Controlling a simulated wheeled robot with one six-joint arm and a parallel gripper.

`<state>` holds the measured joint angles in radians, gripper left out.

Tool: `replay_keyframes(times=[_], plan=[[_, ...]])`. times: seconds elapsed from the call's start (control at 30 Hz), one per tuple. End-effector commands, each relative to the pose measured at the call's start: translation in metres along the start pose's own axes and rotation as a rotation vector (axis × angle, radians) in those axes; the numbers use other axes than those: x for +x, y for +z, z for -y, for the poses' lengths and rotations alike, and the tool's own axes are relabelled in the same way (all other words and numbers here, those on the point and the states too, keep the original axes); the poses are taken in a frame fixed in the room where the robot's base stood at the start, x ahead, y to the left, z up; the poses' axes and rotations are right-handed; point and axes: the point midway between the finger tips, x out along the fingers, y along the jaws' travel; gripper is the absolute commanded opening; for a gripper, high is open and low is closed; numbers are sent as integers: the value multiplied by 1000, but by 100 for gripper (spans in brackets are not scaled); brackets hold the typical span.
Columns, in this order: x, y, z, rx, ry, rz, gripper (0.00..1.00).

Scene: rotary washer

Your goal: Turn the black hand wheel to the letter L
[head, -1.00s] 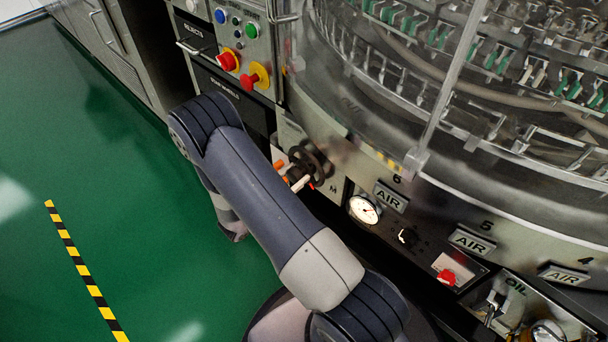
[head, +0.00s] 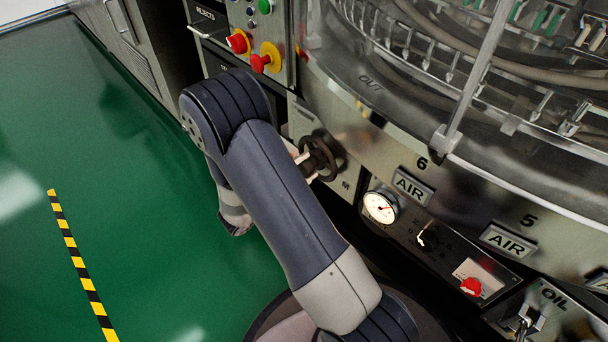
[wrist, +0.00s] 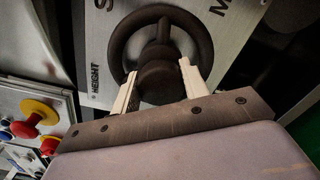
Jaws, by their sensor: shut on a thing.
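The black hand wheel (head: 325,160) sits on a metal plate low on the machine front. In the wrist view the wheel (wrist: 121,47) fills the upper middle, with a dark spoke pointing up. My gripper (wrist: 157,70) is shut on the hand wheel, its two pale fingers on either side of the dark hub. In the head view my gripper (head: 307,166) is partly hidden by my arm. The plate (wrist: 98,75) shows a partly cropped S at upper left, an M at upper right and the word HEIGHT at left. No L is visible.
Red push buttons (head: 262,62) on yellow bases sit above the wheel. The clear guard (head: 375,75) bulges above. Green floor (head: 150,230) is open at left.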

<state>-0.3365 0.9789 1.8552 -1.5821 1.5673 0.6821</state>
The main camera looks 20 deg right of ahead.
Motion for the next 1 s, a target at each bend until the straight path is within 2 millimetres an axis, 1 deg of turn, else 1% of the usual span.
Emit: replay_keyframes(times=[0.03, 0.2, 0.4, 0.97, 1.0], plan=[[0, -2, 4, 31, -1, 0, 2], [0, -1, 3, 120, -1, 0, 2], [0, -1, 2, 183, -2, 0, 2], [0, 0, 2, 206, -2, 0, 2], [0, 0, 2, 206, -2, 0, 46]])
